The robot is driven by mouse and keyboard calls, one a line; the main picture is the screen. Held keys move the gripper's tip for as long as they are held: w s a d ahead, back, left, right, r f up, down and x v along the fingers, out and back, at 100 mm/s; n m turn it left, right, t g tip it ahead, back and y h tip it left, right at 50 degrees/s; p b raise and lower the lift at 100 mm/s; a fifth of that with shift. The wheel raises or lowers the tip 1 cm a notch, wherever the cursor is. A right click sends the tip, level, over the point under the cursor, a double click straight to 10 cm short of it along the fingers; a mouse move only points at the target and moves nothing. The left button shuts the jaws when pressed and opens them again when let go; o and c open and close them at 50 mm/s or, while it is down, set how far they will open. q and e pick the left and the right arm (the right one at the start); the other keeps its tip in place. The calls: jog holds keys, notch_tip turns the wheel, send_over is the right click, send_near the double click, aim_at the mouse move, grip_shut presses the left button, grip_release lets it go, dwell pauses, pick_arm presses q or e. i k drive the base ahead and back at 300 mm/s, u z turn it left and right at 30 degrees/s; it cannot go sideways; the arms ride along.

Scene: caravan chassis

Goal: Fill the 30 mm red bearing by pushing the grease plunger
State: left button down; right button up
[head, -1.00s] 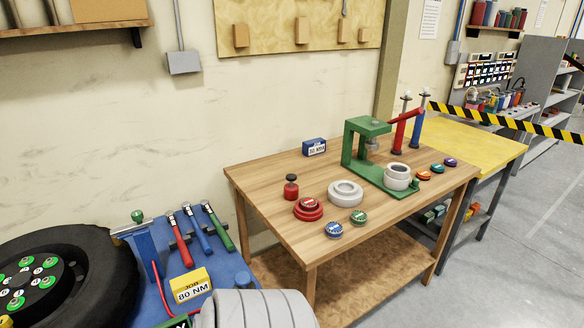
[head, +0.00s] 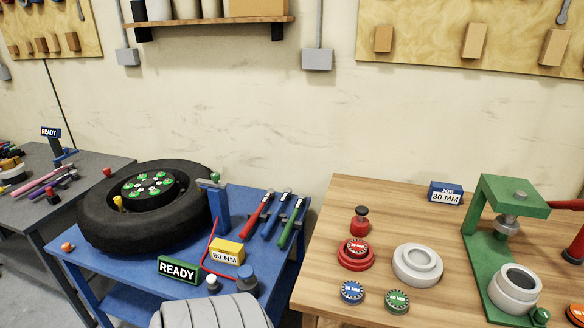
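A red bearing (head: 356,246) with a pale label sits on a wider red round base (head: 354,263) on the wooden bench. Its size marking is too small to read. A small red piece with a dark knob (head: 361,219) stands upright just behind it and may be the grease plunger. A blue sign (head: 446,192) at the back of the bench reads "JOB 30 MM". Neither of my grippers shows in the head view.
A grey stepped ring (head: 417,264), blue bearing (head: 352,292) and green bearing (head: 397,301) are nearby. A green press (head: 484,245) with a grey cup (head: 515,288) stands right. Left, a blue table (head: 130,290) holds a tyre (head: 95,215), wrenches and a "READY" sign (head: 178,270).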

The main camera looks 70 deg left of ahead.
aim_at(363, 210)
jog(key=u, duration=0.6)
jog(key=i, duration=0.55)
jog(key=u, duration=0.55)
